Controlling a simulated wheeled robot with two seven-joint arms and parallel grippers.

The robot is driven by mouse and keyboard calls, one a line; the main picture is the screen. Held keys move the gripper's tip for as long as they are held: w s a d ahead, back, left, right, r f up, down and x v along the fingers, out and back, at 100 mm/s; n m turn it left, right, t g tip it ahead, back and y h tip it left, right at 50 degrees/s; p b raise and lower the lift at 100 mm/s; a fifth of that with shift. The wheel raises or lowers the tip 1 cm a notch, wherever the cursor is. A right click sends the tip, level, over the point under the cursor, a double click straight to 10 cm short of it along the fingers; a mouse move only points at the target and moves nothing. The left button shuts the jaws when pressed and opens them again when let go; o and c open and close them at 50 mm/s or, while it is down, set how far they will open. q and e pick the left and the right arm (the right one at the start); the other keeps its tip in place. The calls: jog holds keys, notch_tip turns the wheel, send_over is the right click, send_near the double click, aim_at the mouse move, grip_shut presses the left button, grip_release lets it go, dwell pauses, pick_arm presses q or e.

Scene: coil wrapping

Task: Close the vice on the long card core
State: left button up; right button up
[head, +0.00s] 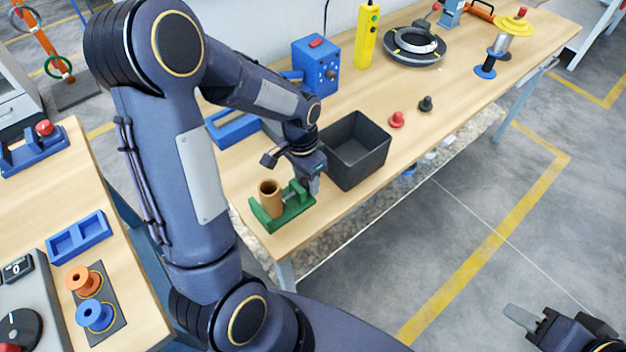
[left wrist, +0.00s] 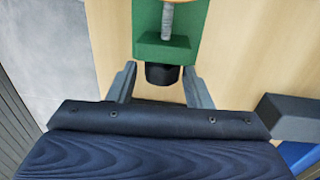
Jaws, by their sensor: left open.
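The green vice (head: 268,222) sits near the front edge of the long bench. The brown card core (head: 271,200) stands upright in it; whether a jaw touches it I cannot tell. In the left wrist view the green vice block (left wrist: 165,48) shows with its grey screw (left wrist: 167,20) and a black knob (left wrist: 162,75). My left gripper (head: 311,186) is at the screw end of the vice. Its open fingers (left wrist: 160,88) stand either side of the knob, with gaps visible. My right gripper (head: 523,318) is at lower right, away from the bench; its jaw opening is unclear.
A black bin (head: 356,150) stands right beside my left gripper. A blue box (head: 316,65) and yellow pendant (head: 366,35) are behind. Red (head: 397,120) and black (head: 426,104) knobs lie right of the bin. A second table with spools (head: 83,281) is at left.

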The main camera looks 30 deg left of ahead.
pick_arm(q)
jog(key=shift+d+y, duration=0.1)
jog(key=shift+y, duration=0.2)
jog(key=y+b, duration=0.1)
jog(key=t+y+b, duration=0.1)
jog(key=b, duration=0.1)
jog(key=y+b, duration=0.1)
jog(key=shift+s+d+f+t, duration=0.2)
jog(key=shift+d+f+t, duration=0.1)
jog(key=shift+d+f, duration=0.1)
jog(key=shift+r, duration=0.2)
jog(key=shift+a+r+y, duration=0.1)
jog(key=shift+r+y, duration=0.05)
jog(key=shift+y, duration=0.15)
